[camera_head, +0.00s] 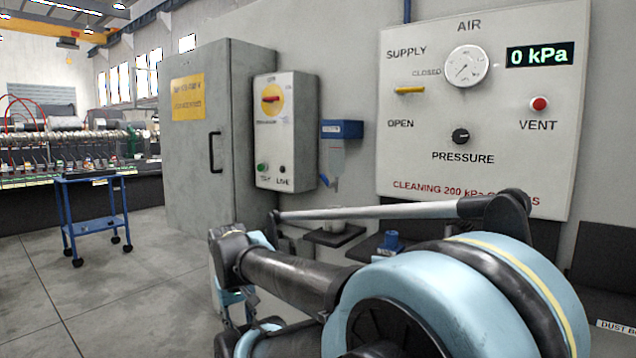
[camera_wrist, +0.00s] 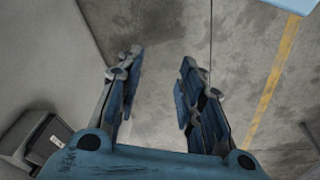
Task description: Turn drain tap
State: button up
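A blue-topped unit with a clear bowl (camera_head: 333,155) is fixed to the wall between the grey cabinet and the white air panel. A small blue tap (camera_head: 335,184) hangs at the bottom of its bowl; I take this as the drain tap. The tap cannot be made out in the wrist view. My gripper (camera_wrist: 160,62) is open and empty, its two fingers well apart above the grey floor. In the head view my arm hides most of the low area near the gripper, so its distance from the tap is unclear.
A pale cup (camera_head: 338,227) stands on a dark wall shelf below the tap. A white switch box (camera_head: 287,130) is left of the tap, the air panel (camera_head: 475,110) right. A blue trolley (camera_head: 90,180) stands far left. A dark labelled box (camera_wrist: 48,142) is at lower left.

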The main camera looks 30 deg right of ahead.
jog(key=w+d+r+m+h, duration=0.4)
jog(key=w+d+r+h, duration=0.6)
jog(key=d+r, duration=0.5)
jog(key=w+d+r+m+h, duration=0.25)
jog(key=w+r, duration=0.25)
jog(key=r, duration=0.3)
jog(key=w+d+r+m+h, duration=0.1)
jog(key=w+d+r+h, duration=0.25)
jog(key=w+r, duration=0.3)
jog(key=w+d, duration=0.1)
jog(key=d, duration=1.5)
jog(key=shift+w+r+h, duration=0.2)
jog(key=shift+r+h, duration=0.2)
jog(key=shift+c, duration=0.4)
grip_shut()
